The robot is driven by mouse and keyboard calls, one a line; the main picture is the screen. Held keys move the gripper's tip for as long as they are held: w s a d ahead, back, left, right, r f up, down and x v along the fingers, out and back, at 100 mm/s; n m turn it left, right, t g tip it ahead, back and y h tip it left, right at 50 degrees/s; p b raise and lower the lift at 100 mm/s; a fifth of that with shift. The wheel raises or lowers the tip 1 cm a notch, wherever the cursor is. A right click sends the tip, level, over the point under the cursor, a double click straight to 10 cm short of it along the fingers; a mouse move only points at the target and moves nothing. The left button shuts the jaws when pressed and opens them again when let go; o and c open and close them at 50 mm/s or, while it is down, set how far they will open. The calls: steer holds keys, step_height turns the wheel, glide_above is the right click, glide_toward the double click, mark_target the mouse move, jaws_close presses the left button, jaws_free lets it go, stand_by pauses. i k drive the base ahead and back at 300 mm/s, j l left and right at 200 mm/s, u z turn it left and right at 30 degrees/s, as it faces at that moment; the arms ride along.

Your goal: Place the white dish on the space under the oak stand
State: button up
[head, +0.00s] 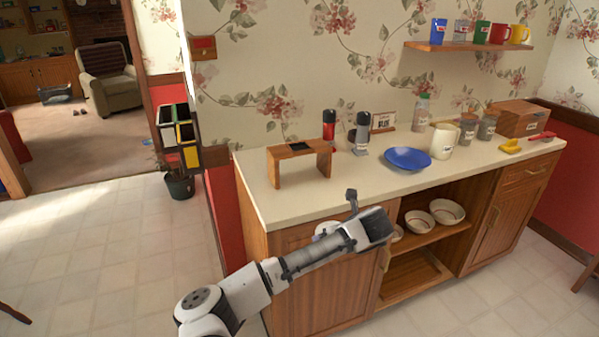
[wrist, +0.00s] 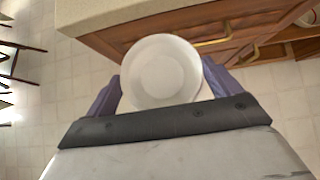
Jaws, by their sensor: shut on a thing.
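My gripper is shut on the white dish (wrist: 160,71), with one finger on each side of it in the wrist view (wrist: 160,85). The dish is round and is seen from above, in front of the cabinet's wooden face and below the counter edge. In the head view the dish (head: 325,229) shows only partly beside my gripper (head: 345,215), and my arm hides much of it. The oak stand (head: 276,168) is a small wooden bridge at the left end of the counter. The space under it looks empty, and a small dark item lies on its top.
A red and a grey grinder stand right of the oak stand on the counter (head: 257,197). A blue plate (head: 408,158), a white pitcher (head: 444,141) and jars are farther right. Bowls (head: 447,211) sit on the open shelf below. The counter's front edge is near my gripper.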

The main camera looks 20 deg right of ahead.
mark_target(298, 178)
steer(key=i+l, duration=0.25)
steer(key=i, duration=0.2)
steer(key=i+l, duration=0.25)
steer(key=i, duration=0.25)
